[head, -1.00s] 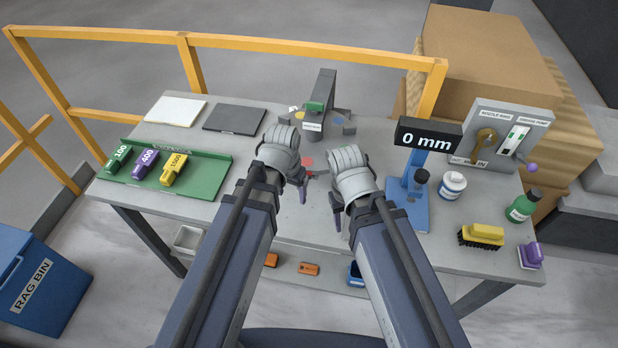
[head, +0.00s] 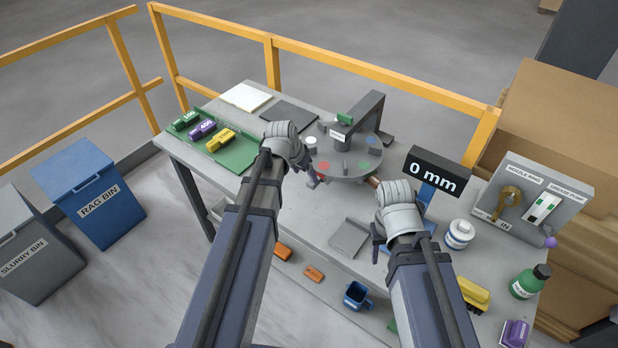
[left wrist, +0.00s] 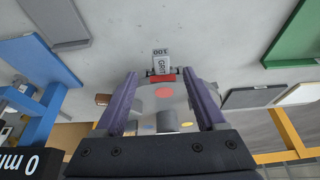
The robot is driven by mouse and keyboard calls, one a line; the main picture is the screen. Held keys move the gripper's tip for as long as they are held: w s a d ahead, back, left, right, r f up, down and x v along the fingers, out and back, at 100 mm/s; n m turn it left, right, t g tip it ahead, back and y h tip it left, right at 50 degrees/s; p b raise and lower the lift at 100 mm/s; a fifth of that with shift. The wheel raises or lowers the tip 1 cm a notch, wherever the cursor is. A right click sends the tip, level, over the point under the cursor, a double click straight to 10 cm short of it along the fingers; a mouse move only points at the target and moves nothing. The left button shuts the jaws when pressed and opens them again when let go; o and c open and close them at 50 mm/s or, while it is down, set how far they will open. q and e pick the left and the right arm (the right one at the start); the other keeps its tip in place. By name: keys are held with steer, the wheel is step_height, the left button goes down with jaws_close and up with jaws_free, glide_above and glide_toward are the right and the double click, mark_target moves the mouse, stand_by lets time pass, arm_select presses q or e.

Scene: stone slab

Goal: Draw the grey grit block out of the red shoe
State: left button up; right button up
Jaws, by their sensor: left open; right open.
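The grey grit block (left wrist: 161,61), lettered GRIT 100, shows in the left wrist view at the top middle. It sits in the red shoe (left wrist: 165,75), at the edge of the round disc. My left gripper (left wrist: 163,84) is open, its two purple fingers on either side of the shoe in that view. I cannot tell whether they touch it. In the head view my left gripper (head: 312,172) is at the disc's near-left edge and largely hides the shoe and block. My right gripper (head: 378,235) is open over the bench's right part, with no object seen in it.
The disc (head: 350,170) stands under a dark arm (head: 368,112). A green tray (head: 237,155) of labelled blocks lies left. A 0 mm display (head: 435,172), white jar (head: 459,234) and green bottle (head: 528,282) stand right. A yellow rail (head: 380,75) runs behind.

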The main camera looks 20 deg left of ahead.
mark_target(310, 183)
arm_select(q)
steer(key=b+x, duration=0.7)
steer(key=x, duration=0.1)
steer(key=shift+a, duration=0.1)
arm_select(e)
step_height(310, 183, down, 7)
steer(key=shift+a+f, duration=0.1)
steer(key=shift+f, duration=0.1)
steer(key=shift+r, duration=0.1)
arm_select(q)
jaws_close()
stand_by(0.3)
